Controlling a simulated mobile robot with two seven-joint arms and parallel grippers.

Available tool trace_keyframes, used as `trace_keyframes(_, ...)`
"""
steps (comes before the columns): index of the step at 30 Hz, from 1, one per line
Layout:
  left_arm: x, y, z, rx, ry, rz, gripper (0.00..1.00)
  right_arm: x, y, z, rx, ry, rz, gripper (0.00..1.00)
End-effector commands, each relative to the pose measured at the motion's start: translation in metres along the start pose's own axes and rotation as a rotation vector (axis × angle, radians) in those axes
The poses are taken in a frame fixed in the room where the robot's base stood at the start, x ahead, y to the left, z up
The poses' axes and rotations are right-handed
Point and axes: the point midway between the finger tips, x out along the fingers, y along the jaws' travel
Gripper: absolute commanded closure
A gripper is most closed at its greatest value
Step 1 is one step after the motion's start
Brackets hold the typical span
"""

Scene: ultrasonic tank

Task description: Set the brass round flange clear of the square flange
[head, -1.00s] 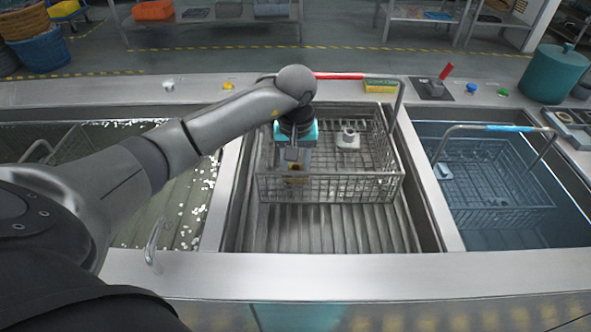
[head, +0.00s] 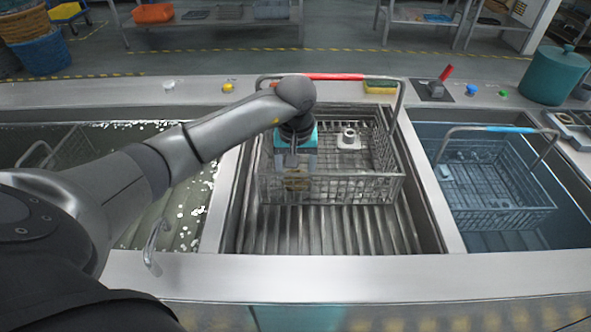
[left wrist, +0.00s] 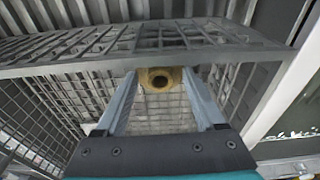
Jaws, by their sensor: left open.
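The brass round flange (head: 296,181) is in the left part of the middle wire basket, partly hidden by my left gripper (head: 297,174) in the head view. In the left wrist view the brass flange (left wrist: 160,80) shows its round hole between the tips of my open fingers. I cannot tell whether either finger touches it. The pale square flange (head: 348,139), with a raised round neck, sits in the same basket, further back and to the right, apart from the brass one. My right gripper is not in view.
The wire basket (head: 335,190) has a raised handle with a red grip (head: 335,77) at the back. A tank with a blue-handled basket (head: 500,215) is on the right, and one with white floating bits is on the left. A yellow sponge (head: 380,87) lies on the back ledge.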

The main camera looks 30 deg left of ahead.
Motion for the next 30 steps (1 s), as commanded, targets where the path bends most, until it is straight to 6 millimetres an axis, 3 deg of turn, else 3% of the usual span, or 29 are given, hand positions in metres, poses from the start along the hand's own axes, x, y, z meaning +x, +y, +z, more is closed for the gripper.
trace_keyframes(5, -0.019, 0.0, -0.002, 0.001, 0.005, 0.001, 0.29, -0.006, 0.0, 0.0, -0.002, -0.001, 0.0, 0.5)
trace_keyframes(18, -0.107, 0.0, -0.001, 0.0, 0.004, 0.001, 0.29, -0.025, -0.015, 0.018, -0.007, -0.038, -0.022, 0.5)
trace_keyframes(24, -0.121, 0.0, -0.001, 0.0, 0.001, 0.0, 0.29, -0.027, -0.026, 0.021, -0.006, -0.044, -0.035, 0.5)
trace_keyframes(30, -0.122, 0.0, 0.0, 0.0, -0.001, 0.0, 0.29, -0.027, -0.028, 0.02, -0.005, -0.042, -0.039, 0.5)
